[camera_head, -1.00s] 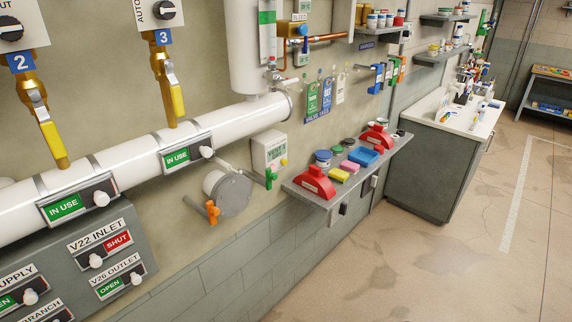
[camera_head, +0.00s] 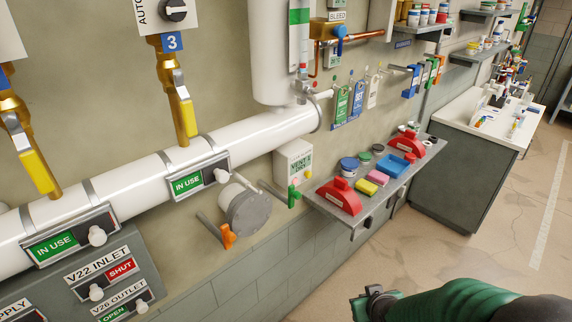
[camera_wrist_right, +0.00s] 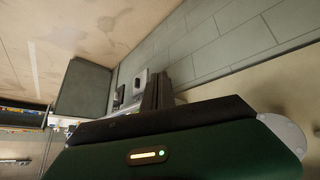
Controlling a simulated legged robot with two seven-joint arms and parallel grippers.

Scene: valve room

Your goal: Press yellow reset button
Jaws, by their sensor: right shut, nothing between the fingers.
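A pale box (camera_head: 292,160) with a lettered label is fixed to the wall beside the round grey flange. My right gripper (camera_head: 368,301) comes in at the bottom right of the head view, low and well apart from the box. In the right wrist view the fingers (camera_wrist_right: 158,88) are together and empty, and the button cannot be made out. My left gripper is not in view.
A wall shelf (camera_head: 352,225) with red lockout devices, jars and a blue tray juts out right of the box. A white pipe (camera_head: 140,180) runs along the wall. The floor at right is clear.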

